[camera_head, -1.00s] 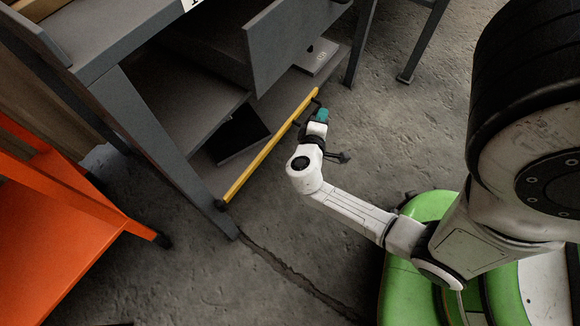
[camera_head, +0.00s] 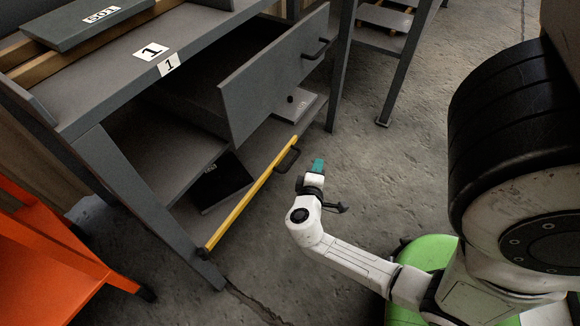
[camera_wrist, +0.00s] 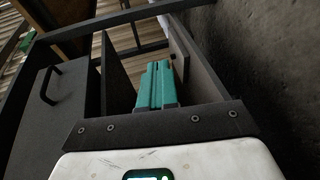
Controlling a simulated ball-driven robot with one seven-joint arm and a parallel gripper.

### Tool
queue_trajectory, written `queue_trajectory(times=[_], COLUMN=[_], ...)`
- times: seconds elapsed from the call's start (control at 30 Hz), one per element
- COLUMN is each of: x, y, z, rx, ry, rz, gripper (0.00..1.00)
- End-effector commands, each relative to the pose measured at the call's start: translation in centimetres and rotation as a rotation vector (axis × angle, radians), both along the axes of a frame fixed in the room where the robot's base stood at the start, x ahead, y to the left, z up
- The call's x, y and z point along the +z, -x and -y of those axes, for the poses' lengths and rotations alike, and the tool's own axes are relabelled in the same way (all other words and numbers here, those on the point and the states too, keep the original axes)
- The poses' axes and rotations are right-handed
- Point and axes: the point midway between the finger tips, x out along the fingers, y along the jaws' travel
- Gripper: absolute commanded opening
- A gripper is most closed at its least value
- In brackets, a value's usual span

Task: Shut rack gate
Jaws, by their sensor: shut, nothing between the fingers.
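The rack gate (camera_head: 250,195) is a yellow bar in front of the rack's lower shelf. Its near end is by the front left leg, and its far end shows short of the right leg, with a gap between. A black handle (camera_head: 289,160) sits near the far end. My gripper (camera_head: 318,165) has teal fingers, closed together and empty. It is just right of the handle, seemingly apart from it. The wrist view shows the shut fingers (camera_wrist: 155,85) in front of grey panels; I cannot make out the yellow bar there.
An open grey drawer (camera_head: 270,80) juts out above the gate. A dark box (camera_head: 220,180) and a grey box (camera_head: 300,103) are on the lower shelf. The rack's left leg (camera_head: 150,205) and an orange stand (camera_head: 50,260) are at left. The concrete floor is clear below the gate.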

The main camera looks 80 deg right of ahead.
Motion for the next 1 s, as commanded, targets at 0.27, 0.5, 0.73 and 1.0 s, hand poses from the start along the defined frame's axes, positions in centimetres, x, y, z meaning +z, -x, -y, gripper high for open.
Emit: queue_trajectory(times=[0.27, 0.5, 0.73, 1.0], x=[1.1, 1.7, 1.9, 2.0], y=[3.7, 7.0, 8.1, 7.9], z=[-1.1, -2.1, -2.5, -2.5], rx=[0.001, 0.000, 0.001, -0.013], ry=[-0.001, -0.001, 0.000, -0.012], rz=[-0.003, -0.002, 0.001, 0.016], gripper=[0.00, 0.00, 0.00, 0.00])
